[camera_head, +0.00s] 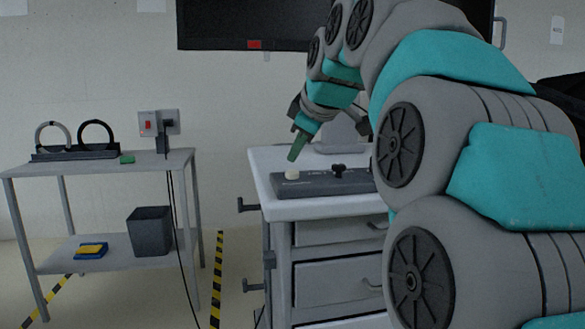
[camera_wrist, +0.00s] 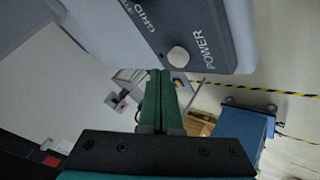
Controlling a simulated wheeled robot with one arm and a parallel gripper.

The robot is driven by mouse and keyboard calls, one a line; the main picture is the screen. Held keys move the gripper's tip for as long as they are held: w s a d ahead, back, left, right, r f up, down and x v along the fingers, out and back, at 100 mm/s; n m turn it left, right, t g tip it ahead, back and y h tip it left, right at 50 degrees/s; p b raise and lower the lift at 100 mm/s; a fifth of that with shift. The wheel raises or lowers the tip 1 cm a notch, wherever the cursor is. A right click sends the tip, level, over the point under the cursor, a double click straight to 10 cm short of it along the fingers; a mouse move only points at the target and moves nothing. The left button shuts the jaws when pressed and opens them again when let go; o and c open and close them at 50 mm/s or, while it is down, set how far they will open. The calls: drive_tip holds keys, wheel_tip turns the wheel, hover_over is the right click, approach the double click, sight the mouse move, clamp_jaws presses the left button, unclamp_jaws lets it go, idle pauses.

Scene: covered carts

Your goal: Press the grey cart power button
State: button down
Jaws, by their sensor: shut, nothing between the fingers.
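The power button is a pale round knob (camera_head: 292,173) at the left end of a dark grey panel (camera_head: 314,187) on the cart top (camera_head: 283,211). In the wrist view the button (camera_wrist: 179,57) sits beside the printed word POWER on the grey panel (camera_wrist: 215,25). My gripper (camera_head: 294,157) has green fingers, shut and empty, pointing down just above and behind the button. In the wrist view the fingertips (camera_wrist: 160,72) are close to the button, to its left and slightly lower. I cannot tell whether they touch it; a gap shows in the head view.
A black knob (camera_head: 338,170) stands on the panel right of the button. A grey shelf table (camera_head: 100,166) at the left holds a ring stand and a green block; a bin (camera_head: 150,232) is below. Floor lies between table and cart.

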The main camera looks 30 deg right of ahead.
sight(296, 179)
drive_tip(key=shift+r+p, duration=1.2)
drive_tip(key=shift+r, duration=1.2)
drive_tip(key=shift+s, duration=0.1)
